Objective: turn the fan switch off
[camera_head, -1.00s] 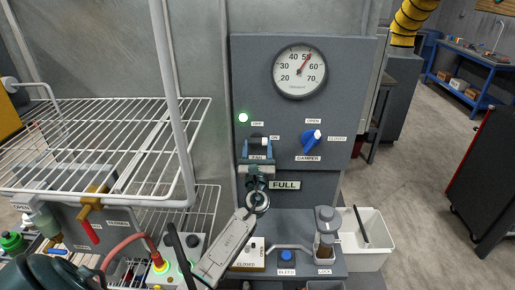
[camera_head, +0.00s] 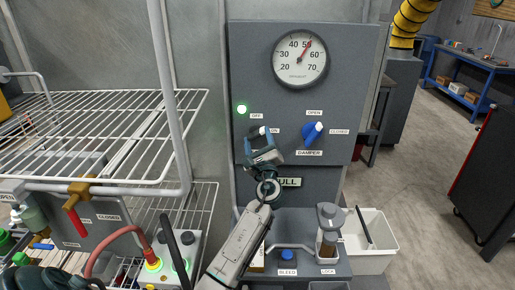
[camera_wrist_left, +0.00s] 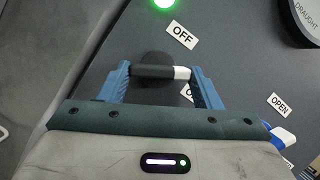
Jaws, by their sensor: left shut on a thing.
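The fan switch (camera_wrist_left: 155,72) is a dark round knob with a bar handle tipped white, on the grey control panel. My left gripper (camera_head: 262,142) is shut on it in the head view, covering most of the switch and its name plate. In the left wrist view the blue fingers (camera_wrist_left: 160,82) sit at the two ends of the bar. The white tip points up and right on the panel, between the OFF label (camera_wrist_left: 183,34) and the ON label (camera_head: 275,131). A green lamp (camera_head: 241,109) above is lit. My right gripper is not in view.
A blue damper knob (camera_head: 312,133) is just right of the gripper, below a dial gauge (camera_head: 300,57). A wire rack (camera_head: 90,130) fills the left. A jar (camera_head: 328,232) and a white bin (camera_head: 368,240) stand below right.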

